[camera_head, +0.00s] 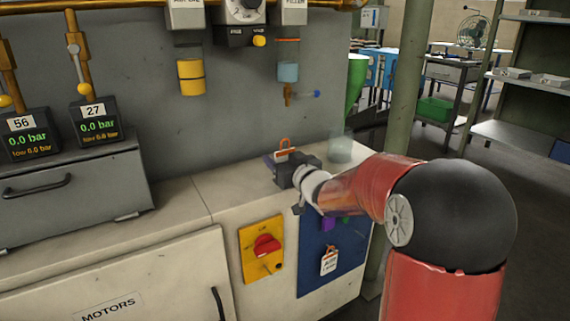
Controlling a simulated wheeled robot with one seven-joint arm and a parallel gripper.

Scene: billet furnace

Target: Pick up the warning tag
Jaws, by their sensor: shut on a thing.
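A white warning tag (329,262) with red and dark print hangs on the blue panel (318,278) on the cabinet front. My gripper (283,162) is above the grey countertop, higher than that tag and apart from it. It is shut on a small item with an orange loop (284,143), which stands up at the jaws. The item's lower part is mostly hidden by the jaws, so I cannot tell exactly what it is. My wrist and red arm come in from the right and cover part of the panel's top.
A yellow plate with a red rotary switch (266,246) is left of the blue panel. Purple and green items (328,224) are partly hidden below my wrist. A clear glass vessel (341,147) stands behind my gripper. Gauges (97,122) are at left.

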